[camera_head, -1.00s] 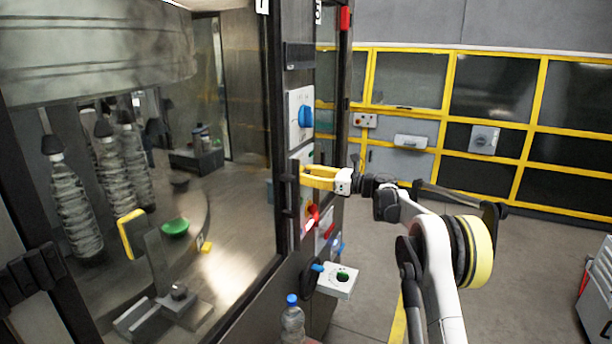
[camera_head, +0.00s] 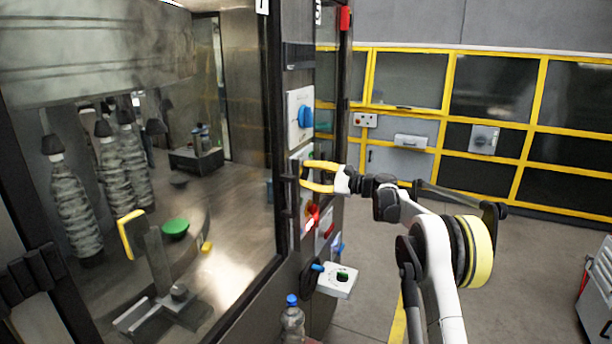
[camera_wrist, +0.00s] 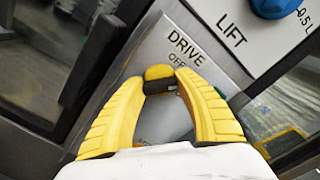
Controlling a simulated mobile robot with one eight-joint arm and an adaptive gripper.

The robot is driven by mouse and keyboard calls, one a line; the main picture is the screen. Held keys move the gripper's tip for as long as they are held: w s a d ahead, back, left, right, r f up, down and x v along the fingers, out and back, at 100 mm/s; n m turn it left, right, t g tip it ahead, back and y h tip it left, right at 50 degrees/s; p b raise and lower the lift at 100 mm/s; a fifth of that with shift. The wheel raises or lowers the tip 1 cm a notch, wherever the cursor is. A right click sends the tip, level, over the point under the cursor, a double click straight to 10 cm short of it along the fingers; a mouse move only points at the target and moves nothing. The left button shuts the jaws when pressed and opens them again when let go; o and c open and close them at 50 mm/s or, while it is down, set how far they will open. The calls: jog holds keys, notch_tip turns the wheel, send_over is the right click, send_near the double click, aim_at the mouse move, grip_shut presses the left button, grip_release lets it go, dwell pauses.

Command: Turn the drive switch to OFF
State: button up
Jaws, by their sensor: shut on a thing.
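The drive switch (camera_wrist: 159,74) has a yellow and black knob on a light grey plate (camera_wrist: 205,60) marked DRIVE and OFF in the wrist view. My gripper (camera_wrist: 160,83) has its two yellow fingertips closed on this knob, one on each side. The OFF mark is beside the knob, close to the right fingertip. The fingers hide the rest of the dial, so I cannot tell which mark the knob points to. In the head view my gripper (camera_head: 304,175) reaches the machine's side panel, and the knob is hidden there.
A blue knob (camera_head: 305,117) on the LIFT plate is just above. A lit red part (camera_head: 312,219) is below the gripper. A small white box (camera_head: 337,281) sticks out lower down. A glass door with bottles behind it is to the left. Open floor lies to the right.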

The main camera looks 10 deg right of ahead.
jog(key=n, duration=0.4)
jog(key=shift+n, duration=1.8)
jog(key=o, duration=0.9)
jog(key=v, duration=1.2)
